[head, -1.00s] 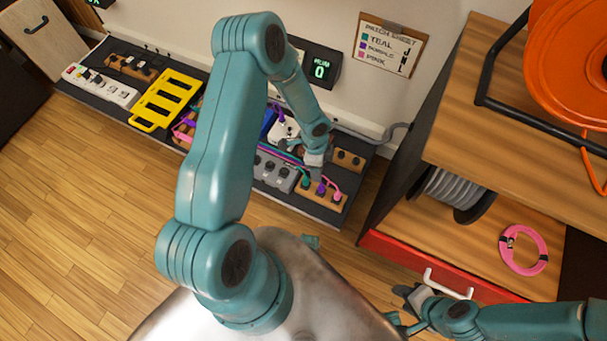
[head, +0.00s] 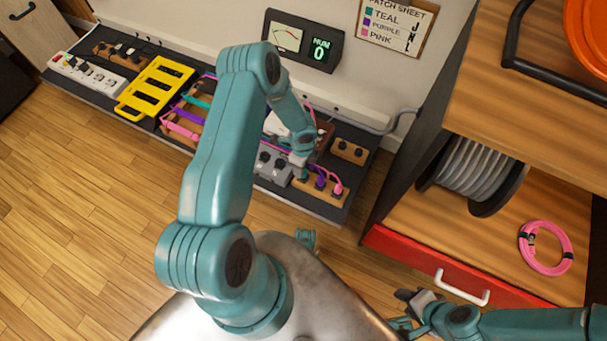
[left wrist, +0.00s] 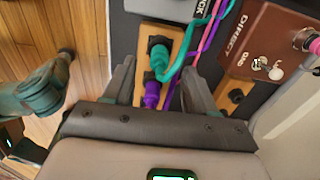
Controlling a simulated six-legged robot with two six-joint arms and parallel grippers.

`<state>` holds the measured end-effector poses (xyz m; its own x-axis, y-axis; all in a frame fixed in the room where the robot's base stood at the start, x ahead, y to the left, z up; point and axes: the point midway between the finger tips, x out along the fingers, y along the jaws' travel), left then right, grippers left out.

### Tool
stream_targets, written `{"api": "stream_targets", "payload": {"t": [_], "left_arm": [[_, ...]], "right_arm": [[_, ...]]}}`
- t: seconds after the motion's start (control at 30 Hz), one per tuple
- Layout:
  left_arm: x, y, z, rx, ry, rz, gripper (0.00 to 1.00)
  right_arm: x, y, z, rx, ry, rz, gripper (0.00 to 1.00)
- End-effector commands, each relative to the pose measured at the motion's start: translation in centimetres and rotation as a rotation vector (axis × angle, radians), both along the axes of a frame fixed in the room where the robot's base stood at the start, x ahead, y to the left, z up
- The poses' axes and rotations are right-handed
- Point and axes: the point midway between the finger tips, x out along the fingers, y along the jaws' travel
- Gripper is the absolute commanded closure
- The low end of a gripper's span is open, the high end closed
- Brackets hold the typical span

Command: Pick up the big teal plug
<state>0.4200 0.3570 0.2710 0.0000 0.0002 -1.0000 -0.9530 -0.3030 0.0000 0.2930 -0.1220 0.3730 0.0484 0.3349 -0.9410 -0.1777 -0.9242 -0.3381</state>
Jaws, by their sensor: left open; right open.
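The big teal plug (left wrist: 158,58) stands in a wooden block (left wrist: 165,33) in the left wrist view, its teal cable curving off to the right. A purple plug (left wrist: 151,94) sits beside it, nearer my wrist. My left gripper (left wrist: 157,72) is open and empty, with one finger on each side of the plugs; I cannot tell if a finger touches them. In the head view my left gripper (head: 298,166) is over the left end of the block and mostly hides the teal plug. My right gripper (head: 408,306) is open and empty near the red drawer.
A pink plug (head: 338,188) is in the same block. A wooden shelf (head: 480,240) with a white-handled red drawer stands right. The wood floor in front is clear.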

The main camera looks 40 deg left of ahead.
Motion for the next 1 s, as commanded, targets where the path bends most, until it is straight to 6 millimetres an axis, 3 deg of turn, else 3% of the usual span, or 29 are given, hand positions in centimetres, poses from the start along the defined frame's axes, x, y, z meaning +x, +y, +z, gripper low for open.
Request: {"api": "stream_targets", "payload": {"t": [0.33,0.57,0.77,1.0], "left_arm": [[0.1,-0.3,-5.0,-0.001,0.001,0.000,0.44],[0.1,-0.3,-5.1,-0.001,0.000,0.000,0.44],[0.1,-0.3,-5.1,-0.001,0.001,0.000,1.00],[0.1,-0.3,-5.0,-0.001,0.001,0.000,1.00]], "right_arm": [[0.5,-0.5,-2.3,-0.004,-0.008,-0.019,0.57],[0.5,-0.5,-2.1,-0.004,-0.008,-0.020,0.57],[0.5,-0.5,-2.1,-0.004,-0.008,-0.019,0.57],[0.5,-0.5,-2.1,-0.004,-0.008,-0.019,0.57]]}}
